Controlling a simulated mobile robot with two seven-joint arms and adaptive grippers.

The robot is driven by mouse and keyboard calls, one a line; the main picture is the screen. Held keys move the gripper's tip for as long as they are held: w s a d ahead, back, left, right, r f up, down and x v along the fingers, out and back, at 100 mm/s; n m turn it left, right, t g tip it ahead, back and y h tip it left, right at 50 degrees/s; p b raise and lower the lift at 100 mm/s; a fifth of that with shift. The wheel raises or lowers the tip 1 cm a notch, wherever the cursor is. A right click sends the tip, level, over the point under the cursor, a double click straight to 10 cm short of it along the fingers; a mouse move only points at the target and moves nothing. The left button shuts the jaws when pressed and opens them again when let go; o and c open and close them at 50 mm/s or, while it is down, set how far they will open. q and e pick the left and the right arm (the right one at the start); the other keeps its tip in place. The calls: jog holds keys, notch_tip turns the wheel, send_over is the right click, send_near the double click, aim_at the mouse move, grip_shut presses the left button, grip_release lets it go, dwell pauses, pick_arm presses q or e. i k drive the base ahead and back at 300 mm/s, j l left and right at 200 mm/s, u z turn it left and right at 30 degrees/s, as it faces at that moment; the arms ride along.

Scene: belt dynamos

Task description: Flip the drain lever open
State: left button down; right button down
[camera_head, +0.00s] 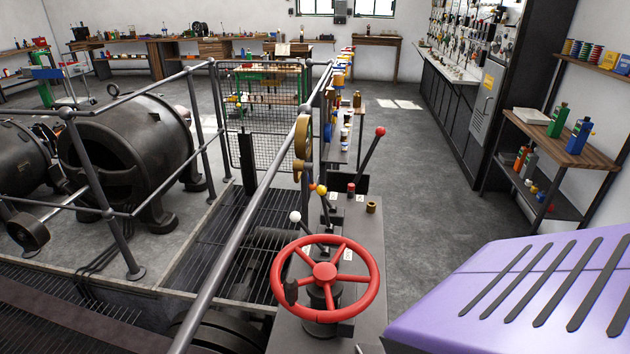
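Several levers rise from a grey control stand (357,235) ahead of me. One long lever has a red ball knob (380,131) and leans to the right. A shorter lever has a white ball knob (295,217) and leans left. Another has an orange-yellow knob (321,190). Small white labels are on the stand, too small to read, so I cannot tell which lever is the drain lever. A red handwheel (325,271) stands in front of them and hides part of the stand. Neither of my grippers is in view.
A grey handrail (245,222) runs along the left of the stand, with dark dynamos (128,150) beyond it. A purple slotted housing (470,290) fills the lower right. A wooden-topped cart (560,140) holds bottles. Grey floor (425,190) is clear behind the stand.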

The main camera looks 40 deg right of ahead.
aim_at(321, 190)
jog(key=k+l+u, duration=0.2)
jog(key=k+l, duration=0.45)
jog(key=k+l+u, duration=0.15)
jog(key=l, duration=0.2)
jog(key=k+l+u, duration=0.1)
jog(key=l, duration=0.2)
jog(key=k+l+u, duration=0.15)
jog(key=l+u, duration=0.1)
jog(key=l, duration=0.3)
jog(key=k+l+u, duration=0.15)
jog(key=l, duration=0.25)
jog(key=k+l+u, duration=0.1)
jog(key=l, duration=0.3)
jog(key=i+l+u, duration=0.15)
jog(key=l, duration=0.4)
jog(key=l+u, duration=0.15)
jog(key=l, duration=0.4)
jog(key=i+l+u, duration=0.1)
jog(key=l, duration=0.25)
jog(key=i+l+u, duration=0.1)
jog(key=i+l, duration=0.25)
